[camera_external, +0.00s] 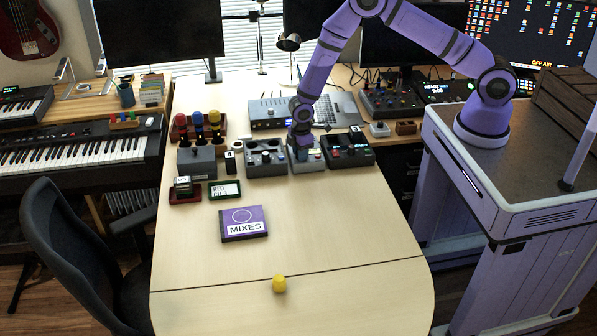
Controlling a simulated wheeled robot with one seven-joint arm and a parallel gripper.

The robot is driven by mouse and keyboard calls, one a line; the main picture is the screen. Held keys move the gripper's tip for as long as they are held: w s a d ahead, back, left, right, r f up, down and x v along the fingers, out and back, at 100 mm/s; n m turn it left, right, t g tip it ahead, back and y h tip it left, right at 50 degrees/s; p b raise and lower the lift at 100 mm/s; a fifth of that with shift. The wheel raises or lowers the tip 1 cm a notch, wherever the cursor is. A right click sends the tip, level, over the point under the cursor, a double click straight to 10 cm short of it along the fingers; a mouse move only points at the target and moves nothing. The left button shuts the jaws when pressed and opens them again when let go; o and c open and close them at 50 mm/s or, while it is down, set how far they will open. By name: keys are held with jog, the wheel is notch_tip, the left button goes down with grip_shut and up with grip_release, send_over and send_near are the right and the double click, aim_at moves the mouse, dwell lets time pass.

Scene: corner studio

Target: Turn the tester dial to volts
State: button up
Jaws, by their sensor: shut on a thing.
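My gripper (301,150) points straight down onto a small grey box (308,166) in the row of devices across the table. This box looks like the tester. My gripper is shut at the left part of its top, where the dial seems to be. The fingers hide the dial, so its pointer and setting cannot be read. A small light-coloured patch (316,154) shows on the box just right of my gripper.
Behind are a laptop (338,108) and a grey unit (270,115). A purple MIXES box (244,224) and yellow object (279,284) lie in front.

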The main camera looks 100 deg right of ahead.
jog(key=shift+w+m, duration=0.1)
jog(key=shift+m, duration=0.4)
jog(key=shift+r, duration=0.1)
jog(key=o, duration=0.9)
jog(key=shift+o, duration=0.2)
notch_tip(320, 180, up, 11)
jog(key=shift+a, duration=0.15)
